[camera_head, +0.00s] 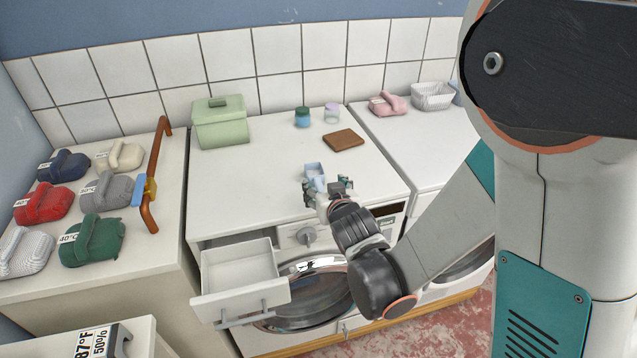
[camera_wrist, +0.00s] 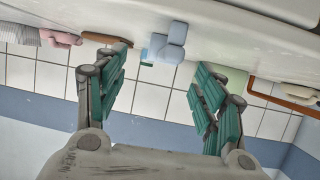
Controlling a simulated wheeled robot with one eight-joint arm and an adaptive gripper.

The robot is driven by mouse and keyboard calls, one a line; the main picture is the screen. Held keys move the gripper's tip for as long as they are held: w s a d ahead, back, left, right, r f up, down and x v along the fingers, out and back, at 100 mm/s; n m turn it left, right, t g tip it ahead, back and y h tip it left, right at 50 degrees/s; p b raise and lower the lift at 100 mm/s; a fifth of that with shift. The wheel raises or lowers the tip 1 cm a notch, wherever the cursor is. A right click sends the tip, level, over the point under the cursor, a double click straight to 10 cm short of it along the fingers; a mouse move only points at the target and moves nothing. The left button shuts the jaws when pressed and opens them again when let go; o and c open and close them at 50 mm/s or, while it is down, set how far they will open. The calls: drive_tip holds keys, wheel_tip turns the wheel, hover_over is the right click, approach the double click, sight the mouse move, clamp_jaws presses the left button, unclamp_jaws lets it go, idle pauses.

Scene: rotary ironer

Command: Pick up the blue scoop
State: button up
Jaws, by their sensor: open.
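The light blue scoop (camera_head: 315,171) stands on the white top of the middle machine, near its front edge. My gripper (camera_head: 327,187) is just in front of it, with its fingers spread apart and nothing between them. In the wrist view, which is upside down, the scoop (camera_wrist: 166,43) lies beyond the fingertips, roughly centred between the two teal-padded fingers of my gripper (camera_wrist: 158,78). The head view does not clearly show whether a finger touches the scoop; in the wrist view they look apart.
A brown board (camera_head: 343,139), two small jars (camera_head: 302,117) and a green lidded box (camera_head: 220,122) stand farther back. A drawer (camera_head: 240,275) is pulled out below. Folded bundles (camera_head: 92,240) lie on the left cabinet; a white basket (camera_head: 432,96) is at right.

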sight(318, 180)
drive_tip(key=shift+a+b+x, duration=0.15)
drive_tip(key=shift+b+x, duration=0.3)
drive_tip(key=shift+x, duration=1.45)
drive_tip(key=shift+a+b+x, duration=0.2)
drive_tip(key=shift+b+x, duration=0.25)
drive_tip(key=shift+x, duration=1.4)
drive_tip(key=shift+r, duration=0.2)
drive_tip(key=c, duration=1.1)
